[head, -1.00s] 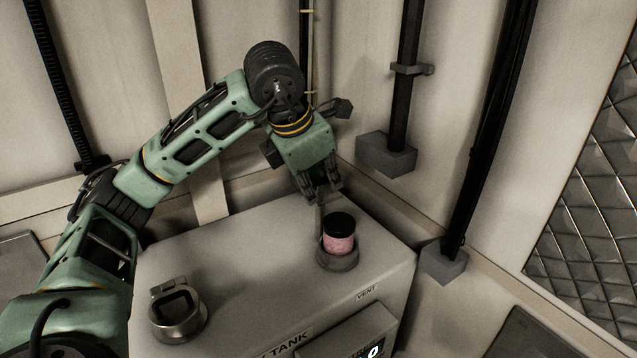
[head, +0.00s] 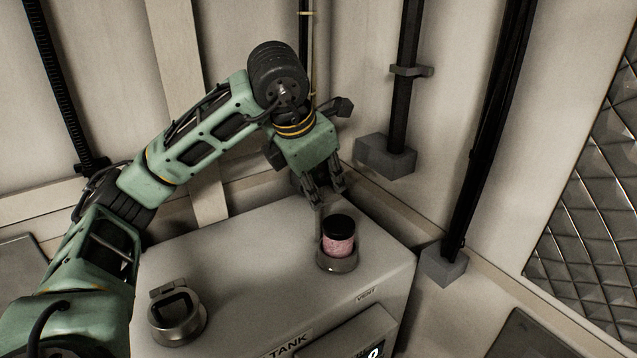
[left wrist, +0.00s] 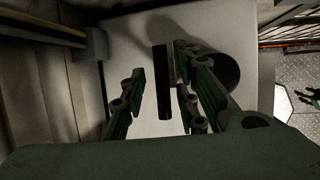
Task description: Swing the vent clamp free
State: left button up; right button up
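The vent clamp shows as a thin upright bar (head: 319,224) beside a pink jar with a black lid (head: 339,236), which sits in a round metal collar (head: 338,262) on the tank top. My left gripper (head: 330,198) is above and just behind the jar, pointing down. In the left wrist view its fingers are apart, with the dark bar (left wrist: 163,82) between them, nearer the right finger. I cannot tell whether a finger touches it. The dark round lid (left wrist: 220,72) is partly hidden behind the right finger. A small green and dark part at that view's right edge may be my right gripper.
The pale tank top (head: 255,235) is clear between the jar and a second metal fitting (head: 177,313) at the front left. Dark posts with grey feet (head: 386,155) stand behind and to the right.

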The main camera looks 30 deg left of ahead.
pick_arm(q)
jog(key=shift+d+f, duration=0.1)
jog(key=v, duration=1.2)
jog(key=shift+w, duration=0.1)
dwell(0.4)
